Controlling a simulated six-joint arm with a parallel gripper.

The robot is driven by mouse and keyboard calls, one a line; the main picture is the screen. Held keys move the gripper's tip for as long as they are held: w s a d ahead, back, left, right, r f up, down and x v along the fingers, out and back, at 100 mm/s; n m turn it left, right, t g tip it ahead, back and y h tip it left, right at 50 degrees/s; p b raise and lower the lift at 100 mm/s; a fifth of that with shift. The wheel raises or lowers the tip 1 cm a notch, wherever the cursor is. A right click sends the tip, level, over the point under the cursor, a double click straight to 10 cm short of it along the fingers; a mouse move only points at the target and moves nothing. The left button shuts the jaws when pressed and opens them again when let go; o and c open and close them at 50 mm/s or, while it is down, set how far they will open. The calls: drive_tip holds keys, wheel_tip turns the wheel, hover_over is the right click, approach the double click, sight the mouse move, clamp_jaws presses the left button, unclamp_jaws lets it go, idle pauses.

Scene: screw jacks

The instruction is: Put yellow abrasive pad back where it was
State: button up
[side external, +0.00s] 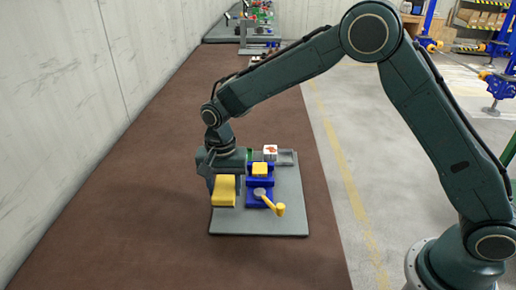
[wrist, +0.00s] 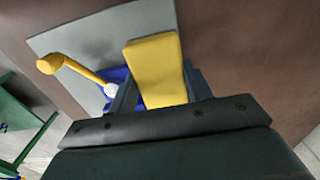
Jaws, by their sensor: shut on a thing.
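The yellow abrasive pad (side external: 224,190) is a thick yellow block at the left part of the grey plate. My gripper (side external: 226,181) is above the plate's left side, shut on the pad. In the wrist view the pad (wrist: 157,68) lies between the two fingers of my gripper (wrist: 160,88). I cannot tell whether the pad's lower end touches the plate. Beside it stands a blue screw jack (side external: 258,198) with a yellow crank handle (side external: 279,208). A smaller yellow block (side external: 260,169) sits on top of the jack.
The grey plate (side external: 285,222) lies on a brown surface (side external: 150,230). The crank handle sticks out front right. The plate's front strip is clear.

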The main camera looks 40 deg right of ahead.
sight(225, 187)
drive_tip(key=shift+f, duration=0.15)
drive_tip(key=shift+f, duration=2)
drive_tip(key=shift+f, duration=0.1)
drive_tip(key=o, duration=0.7)
drive_tip(key=shift+c, duration=0.2)
wheel_tip(225, 187, up, 12)
drive_tip(key=shift+f, duration=0.1)
drive_tip(key=shift+r, duration=0.25)
